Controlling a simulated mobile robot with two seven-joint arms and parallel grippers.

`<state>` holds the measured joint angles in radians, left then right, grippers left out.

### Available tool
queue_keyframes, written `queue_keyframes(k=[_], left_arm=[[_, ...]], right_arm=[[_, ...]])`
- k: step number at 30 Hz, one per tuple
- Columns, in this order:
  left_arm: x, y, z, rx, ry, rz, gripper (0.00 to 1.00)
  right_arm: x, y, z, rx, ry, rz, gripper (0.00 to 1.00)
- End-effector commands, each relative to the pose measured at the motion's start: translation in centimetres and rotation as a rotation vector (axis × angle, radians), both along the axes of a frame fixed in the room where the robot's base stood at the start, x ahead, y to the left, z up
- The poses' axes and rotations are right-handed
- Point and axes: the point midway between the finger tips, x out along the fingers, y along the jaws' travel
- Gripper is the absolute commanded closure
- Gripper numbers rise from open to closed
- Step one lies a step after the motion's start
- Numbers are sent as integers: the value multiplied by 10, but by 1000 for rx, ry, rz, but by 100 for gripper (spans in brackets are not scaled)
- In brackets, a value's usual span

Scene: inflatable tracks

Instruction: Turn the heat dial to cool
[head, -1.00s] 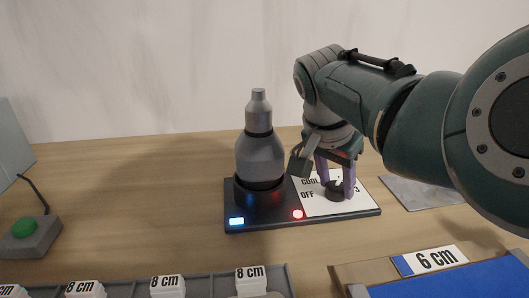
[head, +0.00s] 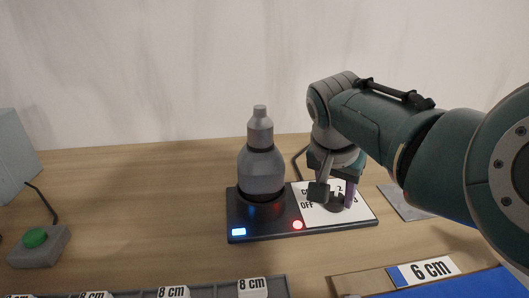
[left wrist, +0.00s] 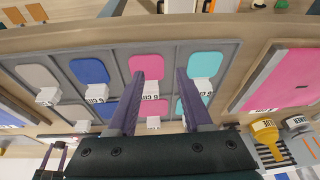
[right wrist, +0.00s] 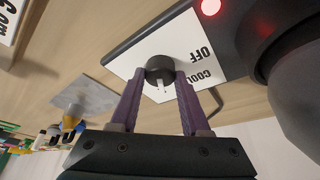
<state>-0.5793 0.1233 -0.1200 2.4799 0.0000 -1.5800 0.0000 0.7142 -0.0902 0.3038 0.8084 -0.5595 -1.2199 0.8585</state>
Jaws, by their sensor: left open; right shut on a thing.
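The heat dial (right wrist: 159,70) is a dark round knob on a white panel marked COOL and OFF. In the head view the dial (head: 336,205) is partly covered by my right gripper (head: 335,200). In the right wrist view my right gripper (right wrist: 160,82) has its purple fingers on either side of the dial, shut on it. The panel is part of a dark base (head: 270,226) that carries a grey bottle-shaped device (head: 261,165). A red light (head: 297,225) and a blue-white light (head: 239,232) glow on the base. My left gripper (left wrist: 160,85) is open and empty, above a tray.
A green button box (head: 37,240) is at the left. A 6 cm labelled tray (head: 345,284) is at front right. A grey plate (head: 405,203) lies right of the base.

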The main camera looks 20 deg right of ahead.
Motion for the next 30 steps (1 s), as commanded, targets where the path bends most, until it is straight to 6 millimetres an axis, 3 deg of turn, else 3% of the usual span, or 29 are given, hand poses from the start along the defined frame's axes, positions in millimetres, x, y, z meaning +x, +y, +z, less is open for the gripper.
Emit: queue_keyframes(k=[3,12,21,30], left_arm=[[0,1,21,2,0,-1,50],[0,0,47,2,0,-2,50],[0,0,60,-1,0,1,50],[0,-2,59,-8,0,6,50]], right_arm=[[-2,-1,6,-2,4,103,100],[-3,-3,4,-1,3,387,100],[-3,-5,2,-1,2,671,100],[-3,-6,0,-1,0,932,100]])
